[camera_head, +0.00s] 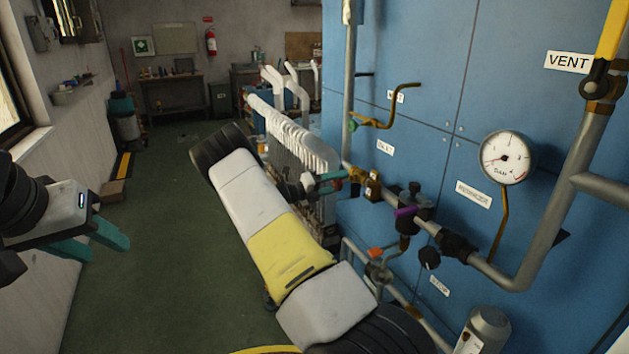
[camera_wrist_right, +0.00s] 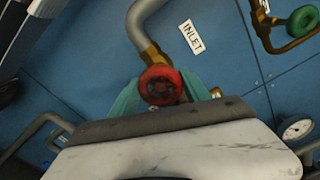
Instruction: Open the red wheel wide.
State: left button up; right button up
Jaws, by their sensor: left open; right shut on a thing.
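The red wheel (camera_wrist_right: 160,86) is a small round handwheel on a brass valve at the end of a grey pipe, below an INLET label (camera_wrist_right: 192,37). My right gripper (camera_wrist_right: 160,92) has its teal fingers on either side of the wheel and is shut on it. My left gripper (camera_head: 112,245) is open and empty at the left, far from the valve.
The blue panel (camera_head: 420,140) carries pipes, a pressure gauge (camera_head: 507,157), a purple-ringed valve (camera_head: 405,211), an orange knob (camera_head: 376,253) and a green wheel (camera_head: 353,125). A white ribbed rack (camera_head: 290,132) stands behind my right arm.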

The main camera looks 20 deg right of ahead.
jog(key=shift+a+f+n, duration=0.1)
jog(key=shift+f+n, duration=0.05)
jog(key=shift+n, duration=0.95)
jog(key=o, duration=1.4)
jog(key=a, duration=0.7)
jog(key=shift+s+a, duration=0.3)
jog(key=shift+a, duration=0.05)
